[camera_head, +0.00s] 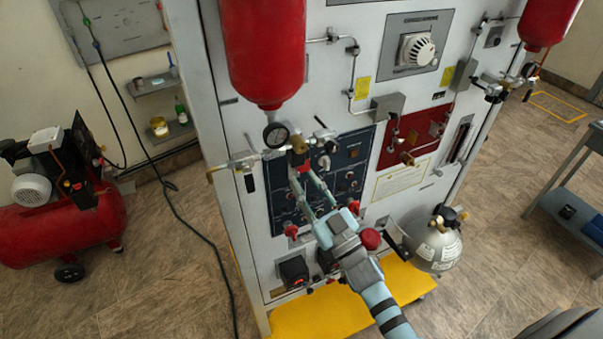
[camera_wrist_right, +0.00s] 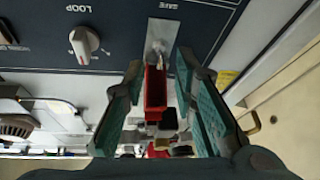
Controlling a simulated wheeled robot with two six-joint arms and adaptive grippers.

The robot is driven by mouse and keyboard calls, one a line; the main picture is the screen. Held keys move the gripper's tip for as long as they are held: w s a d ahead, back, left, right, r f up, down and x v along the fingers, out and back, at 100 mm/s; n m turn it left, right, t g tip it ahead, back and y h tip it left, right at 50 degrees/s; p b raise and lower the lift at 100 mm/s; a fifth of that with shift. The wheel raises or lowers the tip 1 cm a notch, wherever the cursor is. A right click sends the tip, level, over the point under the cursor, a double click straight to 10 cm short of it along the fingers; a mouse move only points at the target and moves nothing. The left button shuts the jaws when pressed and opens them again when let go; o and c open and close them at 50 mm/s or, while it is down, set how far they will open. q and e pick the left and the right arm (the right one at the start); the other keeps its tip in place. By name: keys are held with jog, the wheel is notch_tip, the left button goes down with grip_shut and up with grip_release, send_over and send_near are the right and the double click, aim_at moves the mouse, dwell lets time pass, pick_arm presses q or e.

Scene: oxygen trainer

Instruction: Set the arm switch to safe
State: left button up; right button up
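The arm switch (camera_wrist_right: 155,88) shows in the right wrist view as a red lever or cover on a bare metal plate (camera_wrist_right: 161,34). The label SAFE is printed upside down beside the plate, on the dark blue panel (camera_wrist_right: 125,15). My right gripper (camera_wrist_right: 158,68) is open, with one teal finger on each side of the red part and visible gaps between. My left gripper is in neither view.
A white LOOP knob (camera_wrist_right: 85,42) is beside the switch plate. A gauge (camera_head: 276,135) with fittings and a red cylinder (camera_head: 264,50) are close above my right gripper. A silver tank (camera_head: 437,248) stands at right, and a red compressor (camera_head: 62,232) at left.

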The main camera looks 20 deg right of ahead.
jog(key=shift+w+a+r, duration=0.15)
jog(key=shift+w+r, duration=0.15)
jog(key=shift+w, duration=0.35)
